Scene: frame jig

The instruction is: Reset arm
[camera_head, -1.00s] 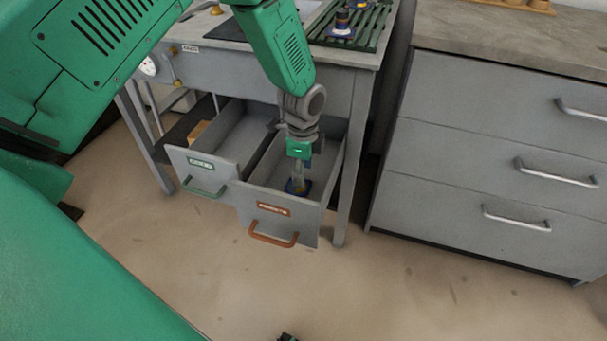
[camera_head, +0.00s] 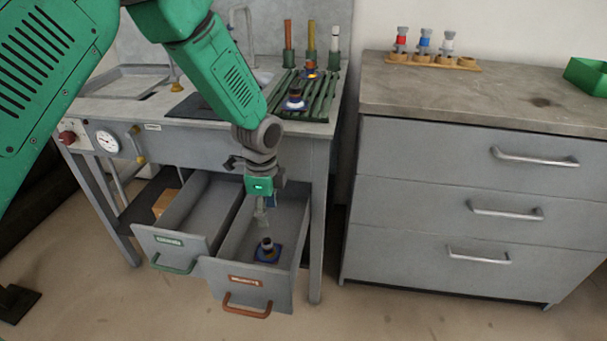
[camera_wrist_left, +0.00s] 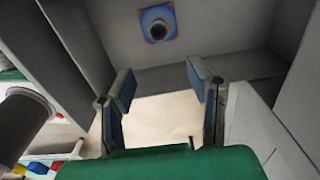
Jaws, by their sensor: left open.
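My left gripper (camera_head: 264,214) points down over the open drawer with the orange-brown handle (camera_head: 247,312). Its fingers are apart and empty, and they also show in the left wrist view (camera_wrist_left: 161,95). A small dark round piece on a blue square base (camera_head: 267,252) stands on the floor of that drawer, below and apart from the fingertips. It also shows in the left wrist view (camera_wrist_left: 158,24), beyond the fingers. My right gripper is not in view.
A second open drawer with a green handle (camera_head: 174,266) is beside it on the left. The workbench (camera_head: 195,136) holds a green slatted rack (camera_head: 315,104) with a similar piece on it. A grey cabinet (camera_head: 440,200) with shut drawers stands right, carrying a wooden vial holder (camera_head: 432,61).

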